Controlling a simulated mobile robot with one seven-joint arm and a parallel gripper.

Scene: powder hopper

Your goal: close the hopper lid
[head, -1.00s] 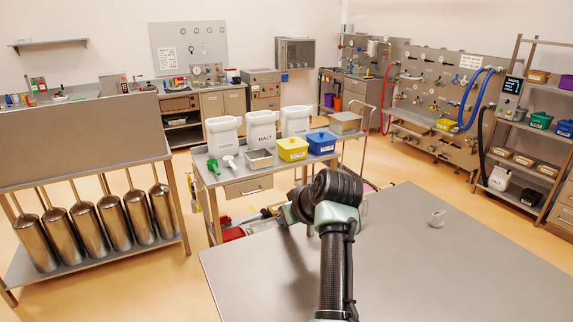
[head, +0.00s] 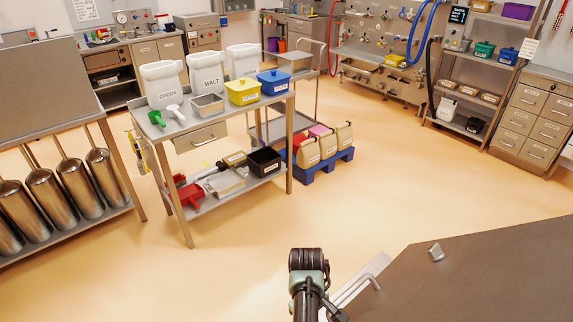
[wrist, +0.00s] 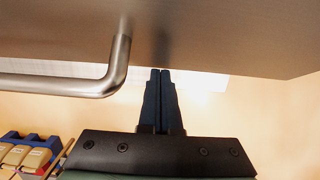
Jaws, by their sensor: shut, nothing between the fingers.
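In the wrist view the panel (wrist: 230,35) spans the top, and the handle (wrist: 60,85) runs on the left. My gripper (wrist: 160,72) is shut and empty, its tips by the panel, right of the handle's bend. I cannot tell whether the tips touch the panel. In the head view my fingers are hidden. The lid's exact tilt is unclear.
A steel table (head: 200,130) with tubs stands ahead. A blue pallet (head: 325,165) with containers stands right of it. A rack with metal cylinders (head: 60,190) is at left. The floor between the table and the lid is clear.

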